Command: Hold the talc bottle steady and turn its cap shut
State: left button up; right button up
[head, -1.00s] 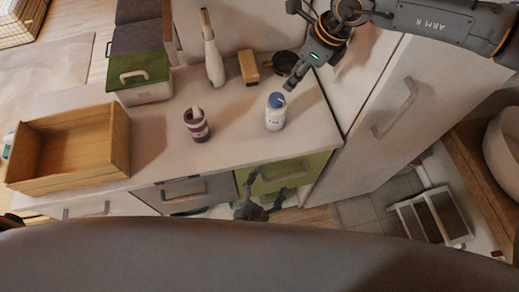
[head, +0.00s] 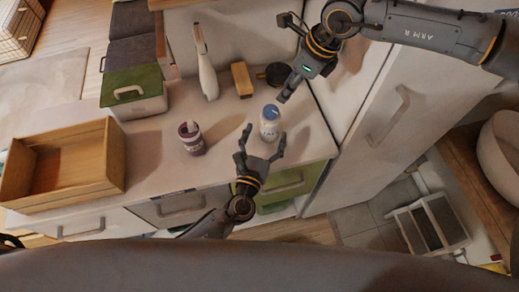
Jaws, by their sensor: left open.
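The talc bottle (head: 269,129) is white with a blue cap (head: 271,111) and stands upright near the counter's front edge. The cap sits on top of it; how tightly is not visible. My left gripper (head: 264,133) is open just in front of the bottle, its fingers pointing toward it, one on each side of its base in the picture. I cannot tell whether either finger touches it. My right gripper (head: 283,59) is open and empty behind the bottle and above it, with its lower finger close to the cap in the picture.
A dark purple jar (head: 192,146) stands left of the bottle. A wooden open box (head: 112,158) is at the counter's left. Behind are a white bottle (head: 207,76), a yellow block (head: 242,79) and a green-lidded box (head: 135,88). A tall white cabinet (head: 375,110) bounds the right.

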aim_at(267, 130)
pick_arm(q)
jog(key=shift+x, duration=2.3)
